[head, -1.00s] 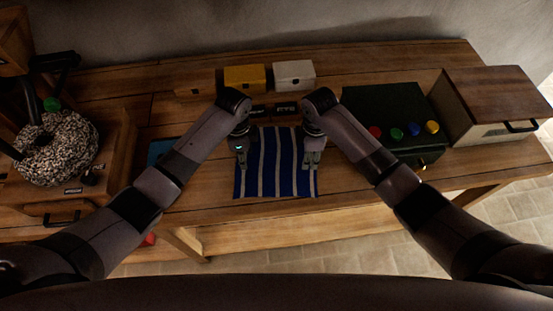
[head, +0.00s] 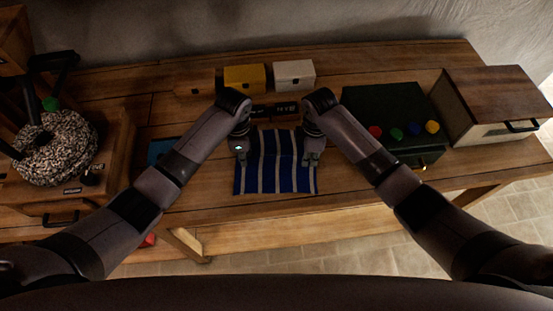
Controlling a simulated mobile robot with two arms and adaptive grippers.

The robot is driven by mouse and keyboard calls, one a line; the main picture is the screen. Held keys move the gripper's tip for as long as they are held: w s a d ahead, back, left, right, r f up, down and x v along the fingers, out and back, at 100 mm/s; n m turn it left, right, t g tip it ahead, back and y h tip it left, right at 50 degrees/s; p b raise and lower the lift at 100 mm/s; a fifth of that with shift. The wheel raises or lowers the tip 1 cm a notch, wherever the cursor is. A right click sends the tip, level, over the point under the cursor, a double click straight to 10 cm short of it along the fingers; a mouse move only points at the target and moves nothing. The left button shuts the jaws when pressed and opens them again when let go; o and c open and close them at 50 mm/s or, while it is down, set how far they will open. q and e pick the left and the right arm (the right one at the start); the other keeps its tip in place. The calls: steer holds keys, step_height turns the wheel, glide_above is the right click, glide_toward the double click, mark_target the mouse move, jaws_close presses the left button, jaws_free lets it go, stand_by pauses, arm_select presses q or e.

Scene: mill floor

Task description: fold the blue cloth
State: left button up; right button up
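The blue cloth (head: 275,179) with pale stripes lies on the wooden table in front of me. Its near part is flat, and its far part bends up in a raised, slightly wavy band between my grippers. My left gripper (head: 242,156) is at the cloth's left edge and my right gripper (head: 312,159) at its right edge, both toward the far end. Both appear shut on the cloth, though their fingertips are small and partly hidden.
Dark labelled blocks (head: 286,109) lie just beyond the cloth. A yellow box (head: 244,78) and a white box (head: 294,74) stand behind. A dark box with coloured knobs (head: 385,104) is to the right. The table's front edge is close to the cloth.

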arm_select(q)
steer(key=shift+s+f, duration=0.1)
steer(key=shift+f, duration=0.1)
jaws_close()
arm_select(e)
steer(key=shift+f, duration=0.15)
jaws_close()
stand_by(1.3)
arm_select(q)
steer(key=shift+r, duration=0.1)
